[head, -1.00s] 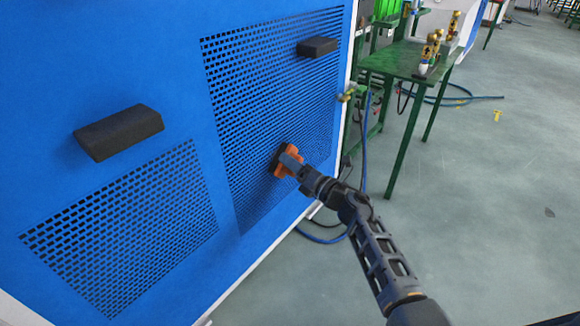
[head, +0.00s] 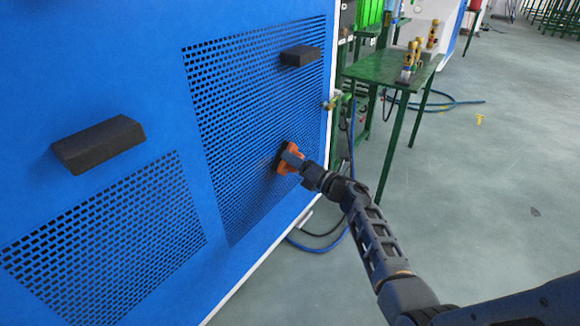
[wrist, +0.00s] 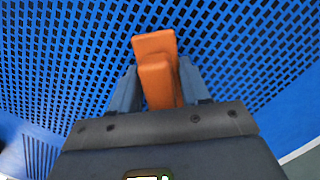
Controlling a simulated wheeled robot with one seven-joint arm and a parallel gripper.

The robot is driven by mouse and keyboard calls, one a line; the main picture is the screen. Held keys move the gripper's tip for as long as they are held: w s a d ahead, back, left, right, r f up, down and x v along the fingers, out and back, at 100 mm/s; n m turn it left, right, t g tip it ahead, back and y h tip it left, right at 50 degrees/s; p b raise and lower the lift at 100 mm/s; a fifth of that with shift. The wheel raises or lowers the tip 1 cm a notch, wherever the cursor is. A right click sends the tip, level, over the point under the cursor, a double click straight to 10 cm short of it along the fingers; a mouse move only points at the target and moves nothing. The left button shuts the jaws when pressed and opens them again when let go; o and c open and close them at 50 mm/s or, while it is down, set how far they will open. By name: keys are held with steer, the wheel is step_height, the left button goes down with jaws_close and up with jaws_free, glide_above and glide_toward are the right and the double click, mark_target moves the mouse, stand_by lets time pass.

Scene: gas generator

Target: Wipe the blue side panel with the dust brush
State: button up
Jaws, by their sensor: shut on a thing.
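The blue side panel (head: 110,60) fills the left of the head view, with two perforated grilles. My gripper (head: 290,160) is at the lower right part of the larger grille (head: 235,110). It is shut on the orange dust brush (head: 285,168), whose dark bristle side faces the grille and appears to touch it. In the wrist view, the orange brush (wrist: 156,62) sits between the fingers (wrist: 158,88), with the perforated blue panel (wrist: 60,50) behind it. The bristles are hidden there. A faint greyish smudge shows on the grille just left of the brush in the head view.
Two black handles, a large one (head: 98,145) and a smaller one (head: 300,56), stick out from the panel. A green table (head: 385,70) with brass fittings stands right of the panel. Blue and black hoses (head: 318,243) lie by its lower edge.

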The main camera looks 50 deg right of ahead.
steer(key=shift+w+d+r, duration=0.1)
steer(key=shift+d, duration=0.25)
steer(key=shift+r+p, duration=0.75)
steer(key=shift+a+p, duration=0.45)
steer(key=shift+a, duration=2)
steer(key=shift+s+a+p, duration=0.2)
steer(key=shift+a, duration=1.6)
steer(key=shift+s+a+p, duration=0.15)
steer(key=shift+a, duration=1.65)
steer(key=shift+f, duration=0.1)
steer(key=s+p, duration=0.1)
steer(key=s, duration=0.5)
steer(key=shift+d, duration=0.15)
steer(key=shift+s, duration=0.1)
